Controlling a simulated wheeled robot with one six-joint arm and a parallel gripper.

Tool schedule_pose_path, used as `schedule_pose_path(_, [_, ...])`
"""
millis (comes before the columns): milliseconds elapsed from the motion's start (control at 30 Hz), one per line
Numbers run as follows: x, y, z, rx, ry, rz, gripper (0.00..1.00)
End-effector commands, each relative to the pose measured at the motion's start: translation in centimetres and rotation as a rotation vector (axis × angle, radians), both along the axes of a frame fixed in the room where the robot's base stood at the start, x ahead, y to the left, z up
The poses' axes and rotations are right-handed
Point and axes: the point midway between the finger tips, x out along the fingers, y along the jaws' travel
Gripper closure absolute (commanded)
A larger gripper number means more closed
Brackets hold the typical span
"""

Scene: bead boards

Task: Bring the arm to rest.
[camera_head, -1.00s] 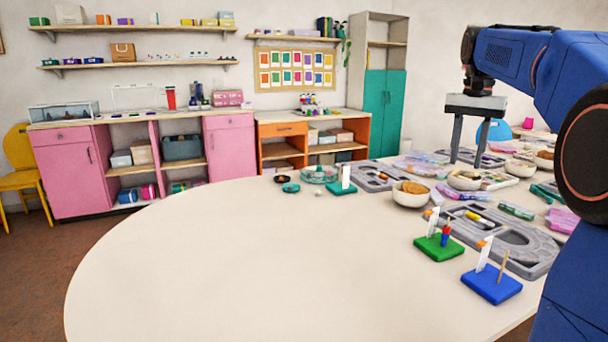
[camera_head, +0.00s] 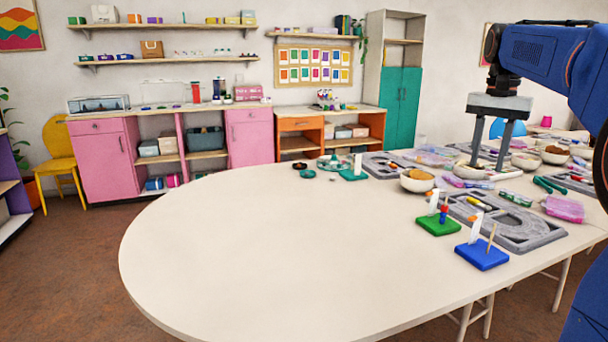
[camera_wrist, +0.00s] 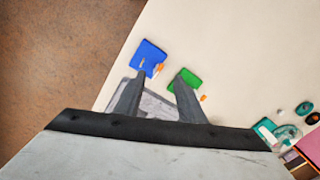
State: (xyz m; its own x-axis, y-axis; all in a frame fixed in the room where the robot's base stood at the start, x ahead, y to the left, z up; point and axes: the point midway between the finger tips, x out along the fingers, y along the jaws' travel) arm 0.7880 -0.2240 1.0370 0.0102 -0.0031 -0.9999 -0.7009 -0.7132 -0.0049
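My gripper (camera_head: 490,148) hangs above the right part of the white table, its two fingers pointing down with a gap between them. In the wrist view my gripper (camera_wrist: 152,85) is open, with nothing between its fingers. Below it are a blue bead board (camera_wrist: 148,56) and a green bead board (camera_wrist: 185,79), apart from the fingers. In the head view the blue board (camera_head: 482,257) has a bare wooden peg and a white card. The green board (camera_head: 438,226) carries red and blue beads beside a white card.
The white table (camera_head: 260,260) is bare in front and at left. A grey tray (camera_head: 510,226), a bowl (camera_head: 417,181), a teal board (camera_head: 353,175) and a pink case (camera_head: 564,208) crowd its right side. Pink cabinets (camera_head: 103,170) stand behind.

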Motion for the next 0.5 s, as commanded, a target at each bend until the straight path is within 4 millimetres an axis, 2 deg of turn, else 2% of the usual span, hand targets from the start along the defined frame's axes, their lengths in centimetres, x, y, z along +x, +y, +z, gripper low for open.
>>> schedule_pose_path(267, [-2.1, 1.8, -0.8, -0.009, -0.028, 0.056, 0.64])
schedule_pose_path(500, [-4.9, 4.1, -2.3, -0.023, -0.067, 0.133, 0.64])
